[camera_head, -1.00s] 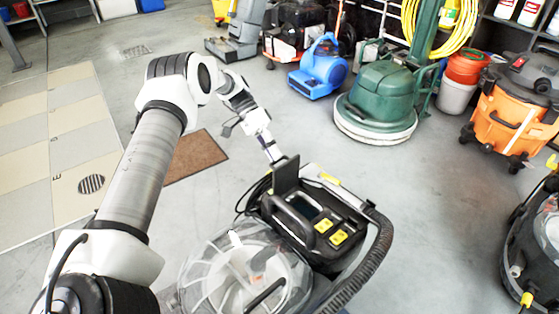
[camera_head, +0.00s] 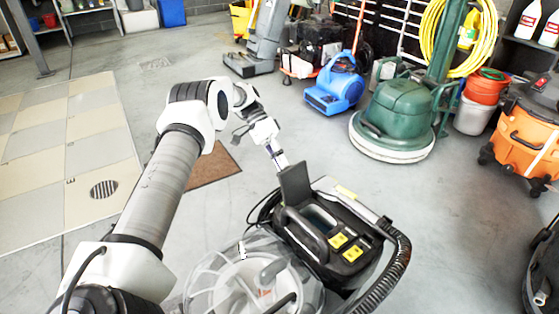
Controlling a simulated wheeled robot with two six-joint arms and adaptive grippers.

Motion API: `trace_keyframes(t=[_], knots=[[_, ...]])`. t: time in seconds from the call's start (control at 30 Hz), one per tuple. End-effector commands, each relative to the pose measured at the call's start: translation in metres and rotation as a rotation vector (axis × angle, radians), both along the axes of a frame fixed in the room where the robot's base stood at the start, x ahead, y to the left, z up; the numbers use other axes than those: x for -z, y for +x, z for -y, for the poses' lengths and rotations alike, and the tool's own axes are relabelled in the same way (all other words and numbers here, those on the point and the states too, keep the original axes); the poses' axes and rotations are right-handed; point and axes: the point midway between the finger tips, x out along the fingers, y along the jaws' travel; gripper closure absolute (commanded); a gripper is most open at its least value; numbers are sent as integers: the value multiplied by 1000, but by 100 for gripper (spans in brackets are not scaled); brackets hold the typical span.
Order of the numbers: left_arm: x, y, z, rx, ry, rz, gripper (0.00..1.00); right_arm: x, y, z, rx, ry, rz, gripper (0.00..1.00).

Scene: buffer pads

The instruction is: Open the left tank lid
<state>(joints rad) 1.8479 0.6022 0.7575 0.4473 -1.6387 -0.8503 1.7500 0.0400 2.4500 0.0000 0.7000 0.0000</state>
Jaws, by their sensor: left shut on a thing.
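A black machine (camera_head: 352,262) with yellow labels stands in the lower middle of the head view. A dark flat lid (camera_head: 294,184) stands upright at its back left edge, beside a dark opening. My left gripper (camera_head: 281,164) is at the upper left edge of this lid and is shut on it. The fingertips are small and partly hidden behind the lid. A clear round tank (camera_head: 215,288) with a pale inside sits at the front of the machine. My right gripper is not in view.
A ribbed black hose (camera_head: 398,262) curves along the machine's right side. A brown mat (camera_head: 214,165) lies behind my left arm. A blue blower (camera_head: 337,85), a green floor polisher (camera_head: 398,112) and an orange vacuum (camera_head: 527,140) stand farther back. Grey floor right of the machine is clear.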

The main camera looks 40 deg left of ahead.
Motion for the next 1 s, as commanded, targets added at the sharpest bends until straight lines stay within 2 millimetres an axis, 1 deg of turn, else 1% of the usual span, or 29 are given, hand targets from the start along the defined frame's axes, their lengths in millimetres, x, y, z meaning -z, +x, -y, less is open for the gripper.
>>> trace_keyframes(t=[0.03,0.07,0.1,0.13,0.53,0.63,0.67,0.77,0.9,1.0], knots=[[18,-7,5,14,1,-30,100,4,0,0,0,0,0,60],[18,-6,5,13,2,-29,84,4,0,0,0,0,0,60],[18,-6,5,13,1,-29,69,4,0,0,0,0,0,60],[18,-6,5,13,1,-29,63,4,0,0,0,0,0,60],[11,-5,3,6,-2,-23,63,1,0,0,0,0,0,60],[6,-5,3,6,-4,-22,63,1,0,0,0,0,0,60],[2,-5,3,5,-4,-21,63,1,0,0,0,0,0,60],[-17,-4,4,5,-3,-18,63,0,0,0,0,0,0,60],[-51,-5,5,8,-4,-18,63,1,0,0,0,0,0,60],[-71,-5,5,8,-2,-20,63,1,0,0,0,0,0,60]])
